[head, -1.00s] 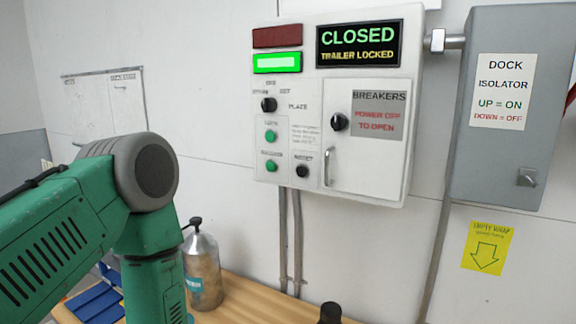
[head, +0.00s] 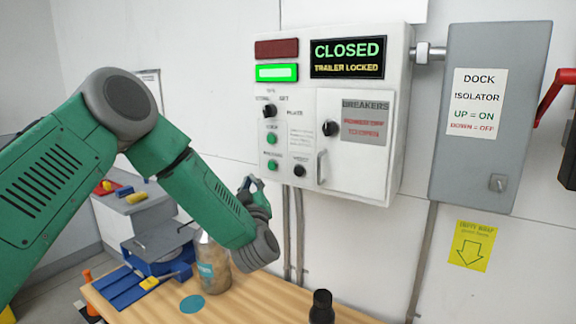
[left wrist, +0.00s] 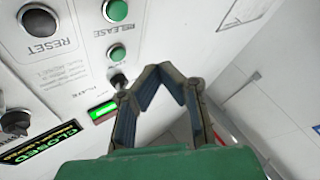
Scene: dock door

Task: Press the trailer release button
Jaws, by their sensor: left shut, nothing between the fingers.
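The white control panel (head: 350,110) hangs on the wall with its display (head: 347,57) reading CLOSED, TRAILER LOCKED. Its lower green button (head: 273,165) also shows in the left wrist view (left wrist: 115,10), where the label beside it reads RELEASE. Another green button (head: 271,138) sits above it, and the black RESET button (head: 299,171) to its right. My left gripper (head: 250,183) is shut and empty, below and left of the buttons. In the left wrist view its fingertips (left wrist: 160,70) meet in front of the panel's edge, apart from the release button. My right gripper is out of view.
The wooden table (head: 250,300) below holds a bottle (head: 212,262), partly behind my left arm, and a dark object (head: 321,306). A grey isolator box (head: 490,110) with a red lever (head: 553,95) is at right. Conduits (head: 292,235) run down beneath the panel.

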